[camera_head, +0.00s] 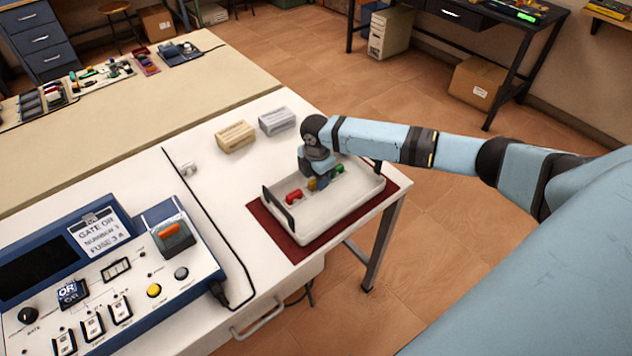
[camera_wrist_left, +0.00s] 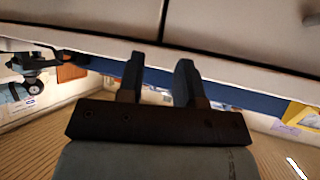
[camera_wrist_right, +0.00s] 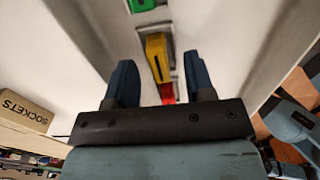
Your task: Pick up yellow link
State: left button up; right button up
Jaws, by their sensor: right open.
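The yellow link (camera_wrist_right: 157,58) lies in the white tray (camera_head: 330,212), between a red link (camera_head: 294,197) and a green link (camera_head: 339,168). In the head view the yellow link (camera_head: 313,184) is partly hidden by my right gripper (camera_head: 316,178), which points down into the tray. In the right wrist view my right gripper (camera_wrist_right: 158,82) is open, with the yellow link between and just beyond its fingertips, not gripped. The red link (camera_wrist_right: 167,92) and green link (camera_wrist_right: 142,5) show there too. My left gripper (camera_wrist_left: 158,75) is open and empty in its wrist view, and outside the head view.
The tray, with raised walls and dark handles, stands on a dark red mat (camera_head: 278,237) near the table's right edge. Two small boxes (camera_head: 236,136) (camera_head: 277,121) stand behind it. A blue-framed test panel (camera_head: 95,280) with a cable is at the left.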

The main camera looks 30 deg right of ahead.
jog(key=shift+f, duration=0.65)
grip_shut()
jog(key=shift+r, duration=0.1)
